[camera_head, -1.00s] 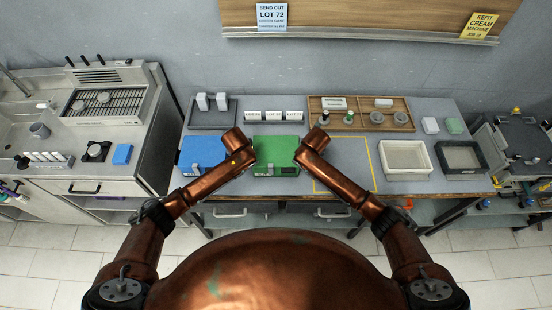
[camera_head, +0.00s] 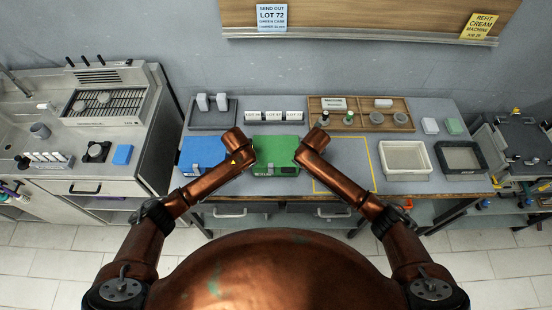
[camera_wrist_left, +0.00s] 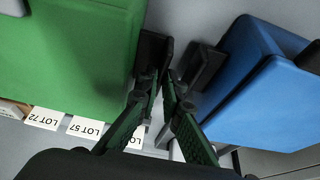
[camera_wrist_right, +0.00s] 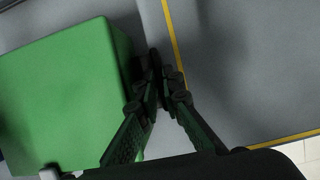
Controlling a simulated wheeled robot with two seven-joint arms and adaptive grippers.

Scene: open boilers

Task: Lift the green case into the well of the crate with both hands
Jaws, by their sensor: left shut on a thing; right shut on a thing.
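The green case (camera_head: 277,156) sits on the grey bench between my two arms, beside a blue case (camera_head: 203,152). It also shows in the left wrist view (camera_wrist_left: 75,50) and the right wrist view (camera_wrist_right: 62,95). My left gripper (camera_wrist_left: 163,75) is shut on a dark fitting at the case's left side, in the gap beside the blue case. My right gripper (camera_wrist_right: 157,78) is shut at the case's right side; what its tips hold is mostly hidden. On the right stand an open cream crate (camera_head: 406,174) and a dark open crate (camera_head: 462,171); I cannot tell which is meant.
A yellow-outlined area (camera_head: 342,162) right of the green case is clear. Lot labels (camera_head: 274,116) stand behind the case. A wooden tray (camera_head: 360,129) with small parts lies behind the outlined area. White and green blocks (camera_head: 430,125) sit behind the crates.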

